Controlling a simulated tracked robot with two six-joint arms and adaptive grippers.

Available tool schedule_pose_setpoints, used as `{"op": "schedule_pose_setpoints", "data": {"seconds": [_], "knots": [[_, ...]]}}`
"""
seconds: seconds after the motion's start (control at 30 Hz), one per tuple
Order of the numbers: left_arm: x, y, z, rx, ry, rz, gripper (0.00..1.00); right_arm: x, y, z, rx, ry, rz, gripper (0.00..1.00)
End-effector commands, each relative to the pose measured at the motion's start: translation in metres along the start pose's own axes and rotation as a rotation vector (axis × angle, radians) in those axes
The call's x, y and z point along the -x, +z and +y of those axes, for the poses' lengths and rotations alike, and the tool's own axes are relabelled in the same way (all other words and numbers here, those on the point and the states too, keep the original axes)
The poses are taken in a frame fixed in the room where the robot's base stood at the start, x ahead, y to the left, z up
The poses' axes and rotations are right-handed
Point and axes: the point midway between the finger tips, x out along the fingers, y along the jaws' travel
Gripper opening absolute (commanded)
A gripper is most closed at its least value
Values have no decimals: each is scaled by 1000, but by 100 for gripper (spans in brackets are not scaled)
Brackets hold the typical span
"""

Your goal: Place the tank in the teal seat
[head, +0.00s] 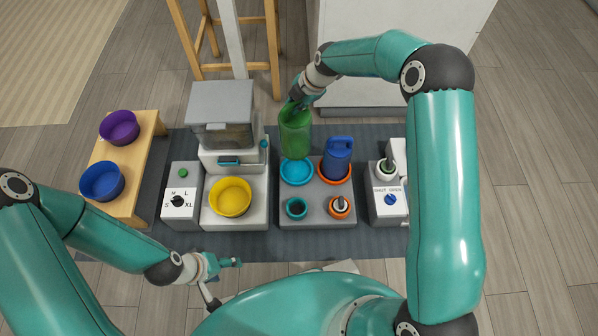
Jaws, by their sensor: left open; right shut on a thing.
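A green translucent tank (296,136) is upright in my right gripper (298,104), which is shut on its top end. The teal seat (297,172) is a round ring on a grey base (318,208). In the picture, the tank's lower end meets the seat's far rim, and the seat's middle shows uncovered. I cannot tell the height gap between them. My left gripper (222,277) is open and empty in front of the yellow bowl. A blue tank with a handle (337,160) stands in the orange seat (347,179) to the right.
Small teal (296,208) and orange (340,207) round fittings sit at the base's front. A yellow bowl (230,197) sits under a grey dispenser (220,108) at left. A dial box (180,201) and a shut/open switch box (388,204) flank them. A wooden bench (143,166) holds purple and blue bowls.

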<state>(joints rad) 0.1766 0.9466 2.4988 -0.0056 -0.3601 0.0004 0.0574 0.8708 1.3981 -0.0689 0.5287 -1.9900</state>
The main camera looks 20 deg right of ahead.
Motion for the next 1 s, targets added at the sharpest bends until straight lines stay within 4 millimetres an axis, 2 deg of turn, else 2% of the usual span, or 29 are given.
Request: {"op": "schedule_pose_setpoints", "data": {"seconds": [0.2, 0.43, 1.0], "knots": [[-1, 0, 0, 0, 0, 0, 66, 0, 11, 13, 126, -10, 53, 0], [-5, 0, -2, 0, 0, 0, 66, -14, 15, 8, 166, -20, 71, 0], [-34, 0, -12, 0, 0, 0, 66, -120, 32, -41, 165, -20, 69, 0]]}}
